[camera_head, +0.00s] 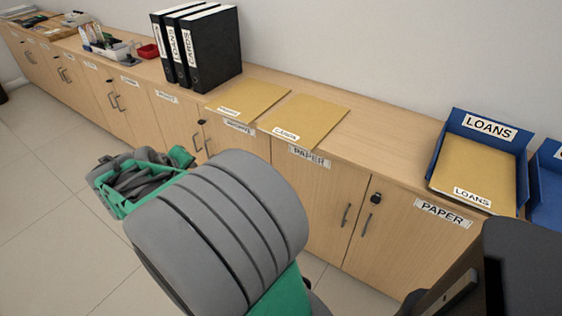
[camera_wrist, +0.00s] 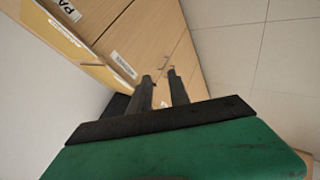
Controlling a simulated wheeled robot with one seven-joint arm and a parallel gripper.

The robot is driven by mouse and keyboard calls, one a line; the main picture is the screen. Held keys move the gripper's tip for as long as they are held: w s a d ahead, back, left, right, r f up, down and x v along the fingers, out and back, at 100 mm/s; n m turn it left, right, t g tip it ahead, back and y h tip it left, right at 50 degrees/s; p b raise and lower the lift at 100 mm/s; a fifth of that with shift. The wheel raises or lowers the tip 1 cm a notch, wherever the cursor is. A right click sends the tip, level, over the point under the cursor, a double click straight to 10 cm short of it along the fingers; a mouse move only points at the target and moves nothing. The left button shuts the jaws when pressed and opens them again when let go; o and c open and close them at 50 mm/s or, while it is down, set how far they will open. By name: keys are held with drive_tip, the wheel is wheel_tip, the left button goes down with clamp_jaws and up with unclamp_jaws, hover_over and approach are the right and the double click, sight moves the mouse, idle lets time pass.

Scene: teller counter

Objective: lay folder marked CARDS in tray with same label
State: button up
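Two tan folders lie flat on the wooden counter, a left folder (camera_head: 250,97) and a right folder (camera_head: 312,117). Their labels are too small to read surely in the head view. A blue tray marked LOANS (camera_head: 484,128) stands to the right and holds a tan folder (camera_head: 470,168) labelled LOANS. Another blue tray (camera_head: 546,190) is cut off at the right edge, its label hidden. In the wrist view my gripper (camera_wrist: 160,77) has its two dark fingers apart, with nothing between them. It is beside the cabinet fronts; a tan folder edge (camera_wrist: 62,31) shows at upper left.
Black binders (camera_head: 200,48) stand upright at the wall, left of the folders. The counter (camera_head: 385,130) is bare between the right folder and the LOANS tray. Cabinet doors with handles are below; the tiled floor is open.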

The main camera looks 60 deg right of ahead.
drive_tip(key=s+d+f+g+h+b, duration=0.2)
drive_tip(key=s+d+f+h+b, duration=0.15)
drive_tip(key=d, duration=0.35)
drive_tip(key=s+d+f+g+h+b, duration=0.25)
drive_tip(key=d+f+b, duration=0.2)
drive_tip(key=d, duration=0.35)
drive_tip(key=n+g+h+b, duration=0.1)
drive_tip(key=g+h+b, duration=0.1)
drive_tip(key=h+b, duration=0.15)
approach(283, 138)
drive_tip(key=d, duration=0.3)
drive_tip(key=s+d, duration=0.1)
drive_tip(key=d, duration=0.2)
drive_tip(key=d+p, duration=0.1)
drive_tip(key=d, duration=0.2)
drive_tip(key=shift+s, duration=0.2)
drive_tip(key=shift+r, duration=0.1)
clamp_jaws()
